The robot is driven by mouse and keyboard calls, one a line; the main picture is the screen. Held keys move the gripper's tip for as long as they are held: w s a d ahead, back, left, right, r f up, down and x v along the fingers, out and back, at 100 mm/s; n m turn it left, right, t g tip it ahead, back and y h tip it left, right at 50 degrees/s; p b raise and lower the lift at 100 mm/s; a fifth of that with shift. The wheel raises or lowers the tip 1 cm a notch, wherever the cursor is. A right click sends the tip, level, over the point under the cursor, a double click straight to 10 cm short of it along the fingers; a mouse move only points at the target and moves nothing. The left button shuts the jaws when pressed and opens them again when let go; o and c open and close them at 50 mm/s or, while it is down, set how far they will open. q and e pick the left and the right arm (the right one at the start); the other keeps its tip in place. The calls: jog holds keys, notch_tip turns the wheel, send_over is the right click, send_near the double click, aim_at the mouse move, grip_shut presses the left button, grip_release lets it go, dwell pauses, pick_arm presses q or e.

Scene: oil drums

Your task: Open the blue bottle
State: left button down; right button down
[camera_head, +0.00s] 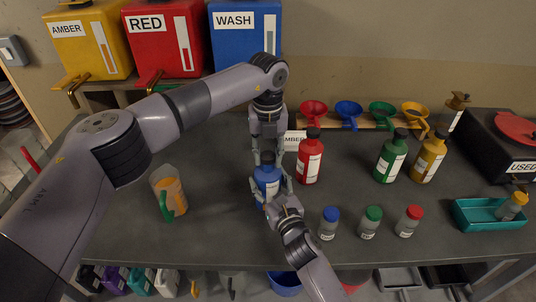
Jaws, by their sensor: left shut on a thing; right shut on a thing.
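The blue bottle (267,182) stands upright on the dark table, left of the red bottle (309,160). Its dark cap (267,158) is on top. My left gripper (267,154) points down from above and is shut on the cap. My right gripper (272,188) comes from the front right and is shut on the body of the blue bottle. The fingers hide part of the cap and of the bottle's right side. I cannot tell whether the cap is loosened.
Three small jars (368,223) stand at the front right. Green (390,160) and yellow (429,160) bottles stand behind them. Funnels (348,111) sit in a rack at the back. A jug (168,190) stands left. A teal tray (489,215) lies far right. The table's front middle is clear.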

aim_at(268, 154)
pick_arm(q)
jog(key=n, duration=0.3)
jog(key=shift+n, duration=0.3)
jog(key=shift+r, duration=0.2)
pick_arm(e)
jog(key=shift+a, duration=0.1)
pick_arm(q)
jog(key=shift+r, duration=0.65)
pick_arm(e)
jog(key=shift+f, duration=0.15)
pick_arm(q)
jog(key=shift+s+r, duration=0.1)
jog(key=shift+r, duration=0.2)
jog(key=shift+r, duration=2)
pick_arm(e)
jog(key=shift+c, duration=2.2)
grip_release()
